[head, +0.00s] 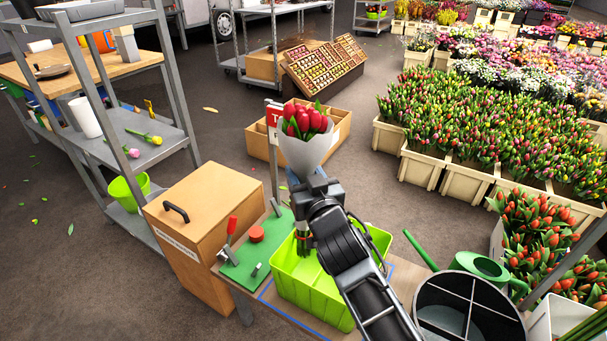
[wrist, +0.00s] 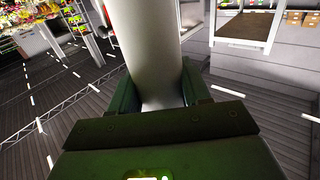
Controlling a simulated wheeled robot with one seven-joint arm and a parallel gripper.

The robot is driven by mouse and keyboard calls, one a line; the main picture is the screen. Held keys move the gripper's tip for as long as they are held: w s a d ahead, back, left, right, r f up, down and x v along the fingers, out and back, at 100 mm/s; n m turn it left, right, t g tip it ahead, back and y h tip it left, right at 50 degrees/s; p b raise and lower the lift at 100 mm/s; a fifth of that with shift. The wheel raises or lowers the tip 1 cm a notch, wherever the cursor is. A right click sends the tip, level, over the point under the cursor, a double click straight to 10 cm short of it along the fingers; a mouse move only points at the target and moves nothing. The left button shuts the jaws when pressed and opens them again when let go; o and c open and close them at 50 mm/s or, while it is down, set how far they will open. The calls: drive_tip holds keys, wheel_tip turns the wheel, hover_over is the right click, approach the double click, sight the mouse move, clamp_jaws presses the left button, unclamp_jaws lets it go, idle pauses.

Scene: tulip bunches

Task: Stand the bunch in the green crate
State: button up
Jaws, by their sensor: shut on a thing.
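The bunch of red tulips (head: 305,145) is upright in a pale paper wrap, blooms at the top. My gripper (head: 312,186) is shut around the wrap. In the wrist view the wrap (wrist: 150,50) runs as a white column between my gripper's fingers (wrist: 160,95). The stem ends show below my gripper, in front of the far left part of the green crate (head: 310,299). I cannot tell whether they are above the crate or inside its rim. My arm hides the crate's right middle part. The visible part of the crate's inside looks empty.
A green board with a red-handled clamp (head: 231,238) lies left of the crate, beside a wooden box (head: 205,205). A dark divided bucket (head: 470,312) and a green watering can (head: 478,265) stand to the right. A red sign (head: 274,114) stands behind the bunch.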

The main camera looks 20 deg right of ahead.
sight(304, 231)
drive_tip(key=shift+f+b, duration=8.25)
drive_tip(key=shift+f, duration=0.15)
drive_tip(key=shift+f+b, duration=0.65)
drive_tip(key=shift+b, duration=0.05)
drive_tip(key=o, duration=1.8)
drive_tip(key=s, duration=0.7)
drive_tip(key=shift+s+a, duration=0.35)
drive_tip(key=shift+s, duration=0.05)
